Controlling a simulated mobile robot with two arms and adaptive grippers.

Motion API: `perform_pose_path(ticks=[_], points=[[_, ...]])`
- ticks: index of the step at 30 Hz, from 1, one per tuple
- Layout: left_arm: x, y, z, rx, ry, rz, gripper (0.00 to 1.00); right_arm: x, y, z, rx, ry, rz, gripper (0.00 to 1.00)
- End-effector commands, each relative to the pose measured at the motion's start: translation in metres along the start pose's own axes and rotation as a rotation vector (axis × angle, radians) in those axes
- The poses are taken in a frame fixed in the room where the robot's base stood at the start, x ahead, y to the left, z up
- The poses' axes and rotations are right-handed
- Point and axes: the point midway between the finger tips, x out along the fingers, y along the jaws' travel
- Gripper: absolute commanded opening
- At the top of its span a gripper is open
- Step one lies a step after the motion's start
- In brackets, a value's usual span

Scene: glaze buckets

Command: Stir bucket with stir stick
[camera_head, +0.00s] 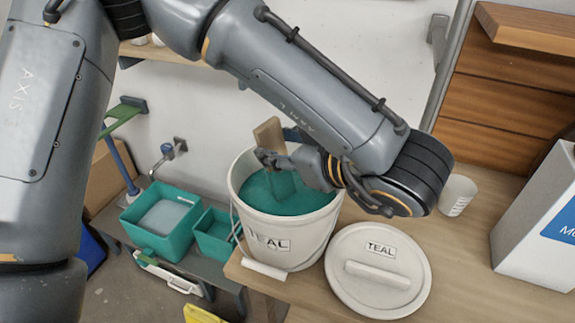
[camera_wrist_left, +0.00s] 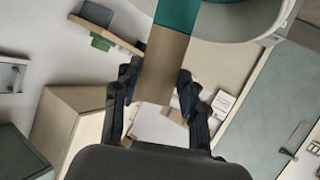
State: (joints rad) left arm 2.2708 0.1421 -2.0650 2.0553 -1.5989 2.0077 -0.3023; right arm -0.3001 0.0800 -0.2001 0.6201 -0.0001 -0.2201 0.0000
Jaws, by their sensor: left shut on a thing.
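The white bucket (camera_head: 284,236), labelled TEAL, stands on the wooden table and holds teal glaze (camera_head: 300,200). My left gripper (camera_head: 274,157) is at the bucket's opening, shut on the wooden stir stick (camera_head: 269,135). The stick is tilted, and its lower part is teal and reaches down into the glaze. In the left wrist view the stick (camera_wrist_left: 163,66) lies between both fingers of the left gripper (camera_wrist_left: 160,92), with its teal end towards the bucket (camera_wrist_left: 240,20). How deep the stick's end sits is hidden. My right gripper is in neither view.
A round white lid (camera_head: 378,292) labelled TEAL lies on the table right of the bucket. A white cup (camera_head: 457,195) and a white box (camera_head: 535,235) are further right. Teal basins (camera_head: 162,248) stand lower at the left. My left arm passes over the bucket's right side.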

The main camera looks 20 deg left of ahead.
Motion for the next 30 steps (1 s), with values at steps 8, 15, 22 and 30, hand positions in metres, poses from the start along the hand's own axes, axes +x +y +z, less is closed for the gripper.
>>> perform_pose_path(ticks=[8, 15, 22, 30], points=[[-0.013, 0.001, -0.030, 0.000, 0.000, -0.001, 0.00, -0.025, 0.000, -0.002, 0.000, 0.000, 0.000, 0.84], [-0.022, 0.001, -0.053, 0.000, 0.000, 0.000, 0.00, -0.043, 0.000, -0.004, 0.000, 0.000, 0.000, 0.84], [-0.031, 0.001, -0.074, 0.001, 0.000, 0.000, 0.00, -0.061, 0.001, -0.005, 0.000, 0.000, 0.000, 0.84], [-0.041, 0.001, -0.099, 0.000, 0.000, -0.001, 0.00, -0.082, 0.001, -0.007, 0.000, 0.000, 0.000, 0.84]])
